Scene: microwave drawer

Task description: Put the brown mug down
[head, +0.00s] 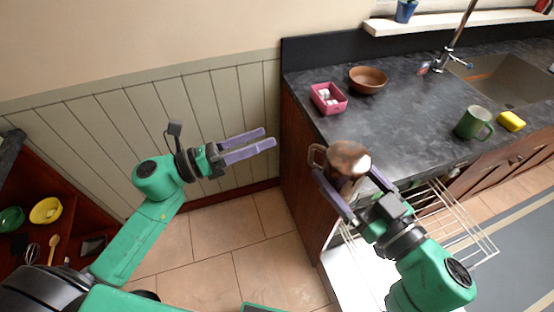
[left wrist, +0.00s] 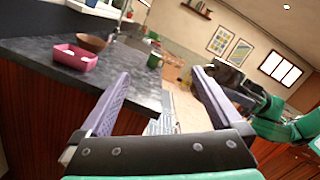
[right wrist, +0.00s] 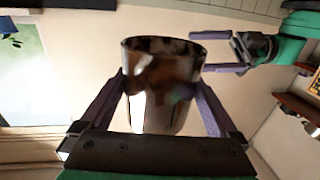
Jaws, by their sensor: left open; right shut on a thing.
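The brown mug (head: 347,159) is shiny, with its handle on the left in the head view. My right gripper (head: 346,187) is shut on it and holds it near the front edge of the dark counter (head: 390,122). The mug (right wrist: 162,88) also fills the middle of the right wrist view, between the two fingers. I cannot tell how high it is above the counter's level. My left gripper (head: 268,142) is open and empty, in the air left of the counter. Its spread fingers also show in the left wrist view (left wrist: 160,90).
On the counter are a pink box (head: 328,99), a brown bowl (head: 368,80), a green mug (head: 473,123) and a yellow sponge (head: 511,121). The sink (head: 508,80) is at the right. An open wire rack drawer (head: 455,225) lies below the counter front. Counter space between box and green mug is clear.

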